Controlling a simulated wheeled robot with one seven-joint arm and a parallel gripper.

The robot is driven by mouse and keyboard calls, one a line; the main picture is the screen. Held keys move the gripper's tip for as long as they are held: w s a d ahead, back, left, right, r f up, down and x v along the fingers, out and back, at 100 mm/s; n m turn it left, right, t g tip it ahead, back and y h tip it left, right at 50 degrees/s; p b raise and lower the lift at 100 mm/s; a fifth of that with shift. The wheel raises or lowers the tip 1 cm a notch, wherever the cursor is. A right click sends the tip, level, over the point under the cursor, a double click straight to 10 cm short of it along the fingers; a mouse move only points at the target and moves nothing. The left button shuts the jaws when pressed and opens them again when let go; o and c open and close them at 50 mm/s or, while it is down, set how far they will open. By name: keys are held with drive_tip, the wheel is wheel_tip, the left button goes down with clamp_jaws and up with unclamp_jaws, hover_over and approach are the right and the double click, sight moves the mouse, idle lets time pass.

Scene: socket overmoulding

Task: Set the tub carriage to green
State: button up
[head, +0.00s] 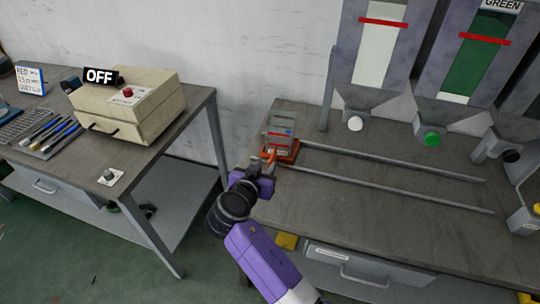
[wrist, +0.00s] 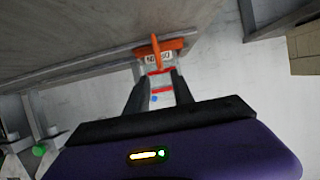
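The tub carriage (head: 283,155) is an orange base at the left end of two rails, carrying a clear grey tub (head: 280,128) with red lines and a blue dot. In the wrist view the orange carriage (wrist: 178,47) shows with an upright orange handle (wrist: 155,50) and a partly readable label. My gripper (head: 262,165) is at the carriage's near left side. In the wrist view my gripper's fingers (wrist: 158,78) are apart, with the tub seen between them; I cannot tell whether they touch anything. The green hopper (head: 485,65), marked GREEN, stands at the back right with a green knob (head: 432,139).
Two rails (head: 395,160) run right across the workbench under the hoppers. A hopper with a white knob (head: 355,124) stands left of the green one; a black knob (head: 511,156) is further right.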

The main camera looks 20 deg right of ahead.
sight(271, 159)
drive_tip(key=shift+x, duration=3.75)
clamp_jaws()
